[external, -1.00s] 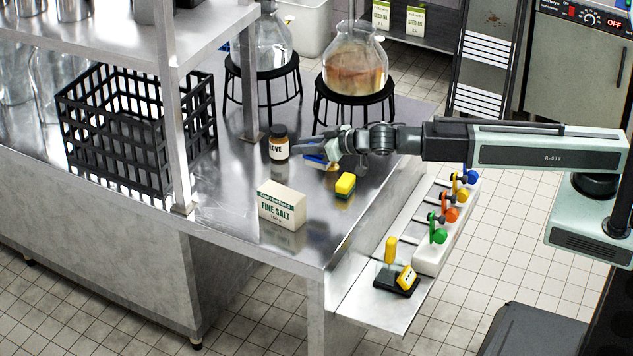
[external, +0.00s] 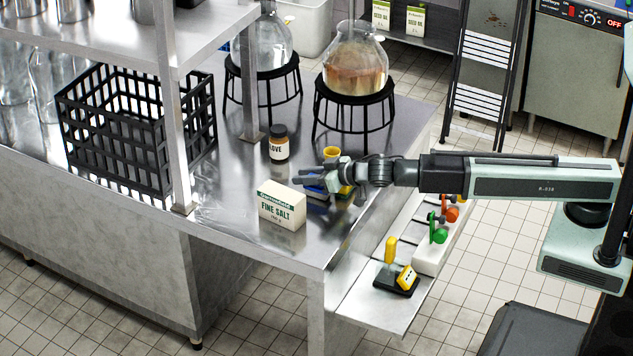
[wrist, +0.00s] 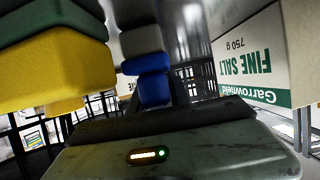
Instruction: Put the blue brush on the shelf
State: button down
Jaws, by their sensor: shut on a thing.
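The blue brush (external: 315,189) is held in my gripper (external: 312,181), low over the steel counter (external: 240,175). Its blue part also shows in the wrist view (wrist: 153,89) at the middle; much of the brush is hidden by my gripper. I cannot tell whether the brush touches the counter. My gripper is just right of and behind the fine salt box (external: 283,205). A raised metal shelf (external: 205,50) stands over the counter at the upper left, with metal containers on it.
A yellow-and-green sponge (wrist: 50,75) is close beside my gripper. A yellow cup (external: 331,153) and a brown jar (external: 278,144) stand behind it. A black crate (external: 130,130) is left, beyond the shelf post (external: 175,120). A flask on a black stand (external: 355,95) is at the back.

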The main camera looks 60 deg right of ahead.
jog(key=shift+f, duration=0.1)
jog(key=c, duration=1.2)
grip_release()
jog(key=shift+r, duration=0.2)
jog(key=shift+s+r, duration=0.2)
jog(key=shift+s, duration=0.15)
jog(key=p+v, duration=0.3)
jog(key=v, duration=0.3)
jog(key=shift+s+r, duration=0.1)
jog(key=shift+r, duration=0.05)
jog(key=shift+s, duration=0.3)
jog(key=shift+o, duration=0.4)
